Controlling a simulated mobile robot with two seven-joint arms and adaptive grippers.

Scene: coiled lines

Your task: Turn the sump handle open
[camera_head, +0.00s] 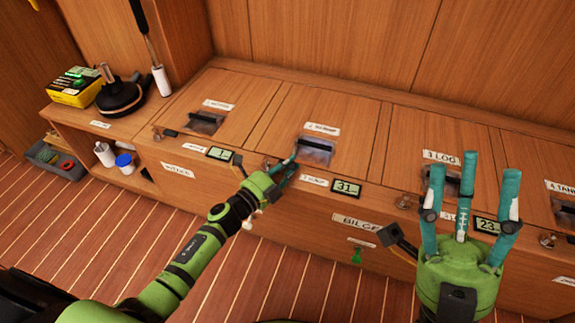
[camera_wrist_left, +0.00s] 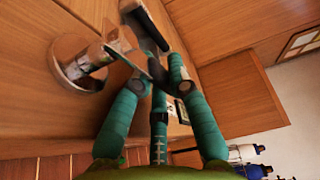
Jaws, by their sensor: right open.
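The second locker (camera_head: 322,100) has a label that looks like "2 SUMP", too small to read surely, and a grey recessed plate (camera_head: 316,152). My left gripper (camera_head: 285,167) is at its front edge, and its fingers partly hide the fittings there. In the left wrist view my left gripper (camera_wrist_left: 160,75) has its fingers drawn inward beside a round metal fitting (camera_wrist_left: 75,65) and a dark bar (camera_wrist_left: 147,27). I cannot tell which of these is the sump handle, or whether the fingers grip it. My right gripper (camera_head: 465,195) is open and empty in front of the third locker.
Small displays reading 1 (camera_head: 219,154), 31 (camera_head: 345,187) and 23 (camera_head: 487,226) line the locker front. A BILGE label (camera_head: 354,222) and a green fitting (camera_head: 357,256) are below. A yellow box (camera_head: 75,87) and a dark coiled item (camera_head: 120,95) stand at the left.

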